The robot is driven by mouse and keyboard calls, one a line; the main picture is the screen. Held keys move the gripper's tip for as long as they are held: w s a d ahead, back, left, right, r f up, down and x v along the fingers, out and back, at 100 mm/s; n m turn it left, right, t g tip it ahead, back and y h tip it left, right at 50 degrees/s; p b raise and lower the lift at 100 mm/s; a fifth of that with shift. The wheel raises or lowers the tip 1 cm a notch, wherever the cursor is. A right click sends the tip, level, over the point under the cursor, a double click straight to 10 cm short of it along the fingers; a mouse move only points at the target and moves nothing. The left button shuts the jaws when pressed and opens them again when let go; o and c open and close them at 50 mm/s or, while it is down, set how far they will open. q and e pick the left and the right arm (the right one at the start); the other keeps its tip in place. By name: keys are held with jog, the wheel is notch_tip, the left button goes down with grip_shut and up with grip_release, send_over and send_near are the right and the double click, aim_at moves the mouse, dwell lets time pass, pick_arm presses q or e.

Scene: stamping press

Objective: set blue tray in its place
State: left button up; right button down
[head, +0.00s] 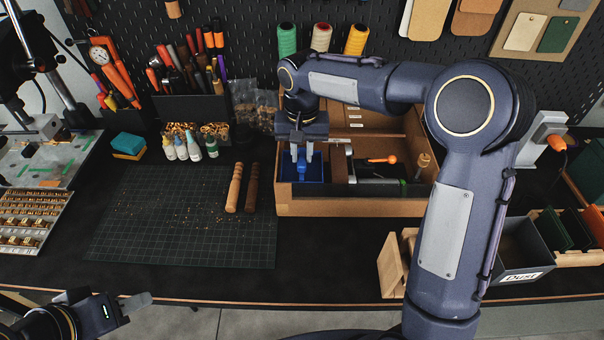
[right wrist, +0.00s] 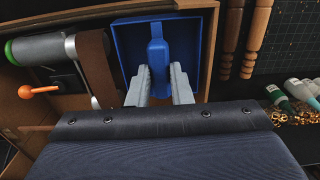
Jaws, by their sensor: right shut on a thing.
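The blue tray (head: 316,181) is at the left end of an open brown box (head: 350,208) in the head view. My right gripper (head: 302,156) points down over it, its fingers shut on the tray's upright blue grip. In the right wrist view, the fingers (right wrist: 159,82) close on that grip, and the square blue tray (right wrist: 190,55) lies around it, close to the box's end wall. I cannot tell whether the tray touches the box floor. My left gripper (head: 122,304) is at the lower left, away from the box; its opening is unclear.
Inside the box, a brown strap, a grey cylinder and an orange-handled tool (head: 382,159) lie right of the tray. Two wooden handles (head: 243,187) lie left of the box on a dark cutting mat (head: 160,220). Small bottles (head: 190,147) stand behind the mat.

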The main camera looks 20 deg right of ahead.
aim_at(302, 178)
notch_tip(302, 178, down, 6)
jog(key=shift+r+b, duration=0.1)
jog(key=shift+b, duration=1)
dwell(0.5)
dwell(0.4)
jog(key=shift+f+b, duration=0.85)
jog(key=shift+f, duration=0.75)
jog(key=c, duration=0.9)
grip_release()
